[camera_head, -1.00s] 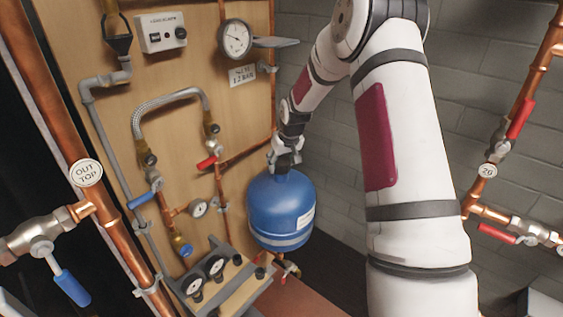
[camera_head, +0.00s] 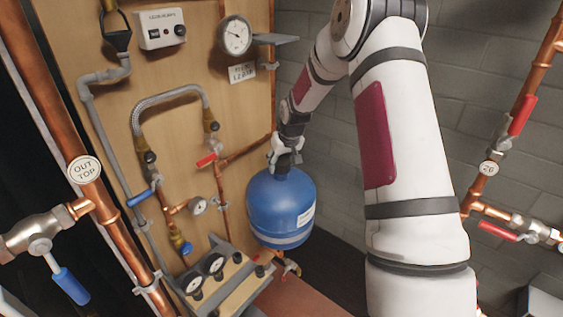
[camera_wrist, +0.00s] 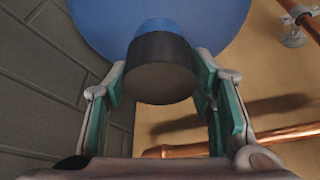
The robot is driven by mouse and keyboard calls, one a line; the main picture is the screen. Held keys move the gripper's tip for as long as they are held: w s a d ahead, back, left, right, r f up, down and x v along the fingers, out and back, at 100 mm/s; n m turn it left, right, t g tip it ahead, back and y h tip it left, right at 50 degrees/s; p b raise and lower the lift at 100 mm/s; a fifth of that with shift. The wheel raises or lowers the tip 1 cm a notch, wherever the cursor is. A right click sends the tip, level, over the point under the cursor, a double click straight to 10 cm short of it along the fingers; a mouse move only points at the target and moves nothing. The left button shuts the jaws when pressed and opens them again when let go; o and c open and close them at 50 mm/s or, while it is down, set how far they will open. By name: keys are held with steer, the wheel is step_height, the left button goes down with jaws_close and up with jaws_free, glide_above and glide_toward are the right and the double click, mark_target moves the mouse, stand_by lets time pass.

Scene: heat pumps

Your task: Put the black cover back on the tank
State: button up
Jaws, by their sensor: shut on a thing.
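The blue tank (camera_head: 280,207) hangs in front of the wooden board, near the middle of the head view. It fills the top of the wrist view (camera_wrist: 90,25), where its short blue neck shows. The black cover (camera_wrist: 160,75) is a short round cap lined up with that neck and meeting it in the picture. I cannot tell whether it is fully seated. My gripper (camera_wrist: 160,62) has one teal-padded finger on each side of the cover and is shut on it. In the head view, my gripper (camera_head: 285,160) is at the tank's top and largely hides the cover.
A grey manifold with gauges (camera_head: 215,268) sits below left of the tank. A pressure gauge (camera_head: 236,36) and a grey bracket are above on the board. Copper pipes run behind the tank (camera_head: 250,152) and at the far right. A grey block wall (camera_head: 330,190) is on the right.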

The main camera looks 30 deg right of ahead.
steer(key=shift+f+b, duration=0.55)
steer(key=shift+f, duration=0.95)
stand_by(1.3)
steer(key=o, duration=1)
steer(key=shift+r, duration=0.2)
steer(key=shift+p+v, duration=2.4)
steer(key=shift+v, duration=1.7)
